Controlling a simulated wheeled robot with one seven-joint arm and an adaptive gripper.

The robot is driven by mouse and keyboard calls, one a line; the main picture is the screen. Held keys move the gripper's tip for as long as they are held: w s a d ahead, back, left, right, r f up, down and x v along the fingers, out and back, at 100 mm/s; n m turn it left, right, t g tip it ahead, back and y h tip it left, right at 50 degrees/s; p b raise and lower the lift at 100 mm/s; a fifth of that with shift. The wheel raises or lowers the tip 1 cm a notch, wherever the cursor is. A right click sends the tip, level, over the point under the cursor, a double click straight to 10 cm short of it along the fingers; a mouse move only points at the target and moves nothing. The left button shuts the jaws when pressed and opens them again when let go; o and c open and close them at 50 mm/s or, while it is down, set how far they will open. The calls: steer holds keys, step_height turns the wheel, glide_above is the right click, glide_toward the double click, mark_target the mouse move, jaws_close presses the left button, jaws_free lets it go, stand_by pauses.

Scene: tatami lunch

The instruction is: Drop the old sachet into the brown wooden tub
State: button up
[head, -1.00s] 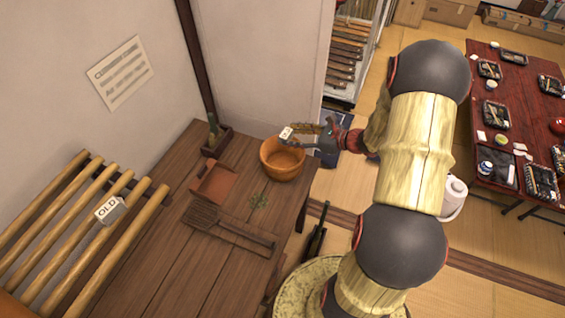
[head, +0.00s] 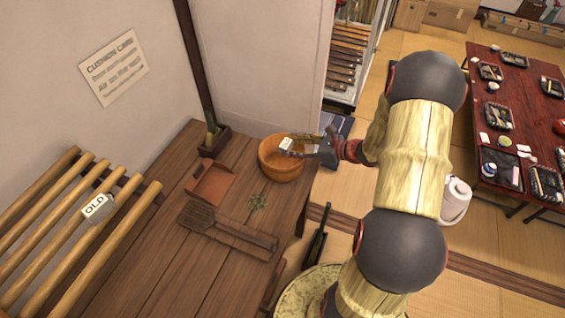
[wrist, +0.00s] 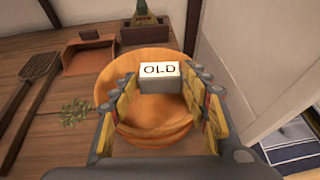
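A small sachet (wrist: 158,77) with a white top lettered OLD is held between the fingertips of my gripper (wrist: 162,82). In the head view this sachet (head: 286,144) is at the tip of my gripper, over the brown wooden tub (head: 282,174). In the wrist view the round tub (wrist: 150,137) lies beneath the fingers and sachet, and its visible inside looks empty. A second grey-white block lettered OLD (head: 97,208) rests on the wooden rails at the left.
On the wooden table (head: 140,262) stand a reddish-brown open dustpan-like tray (head: 211,182), a slatted wooden tool (head: 232,233), a green sprig (head: 257,202) and a dark planter (head: 214,142). The tub is near the table's right edge. A wall rises behind.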

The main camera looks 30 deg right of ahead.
steer(key=o, duration=0.5)
steer(key=v, duration=1.2)
stand_by(0.3)
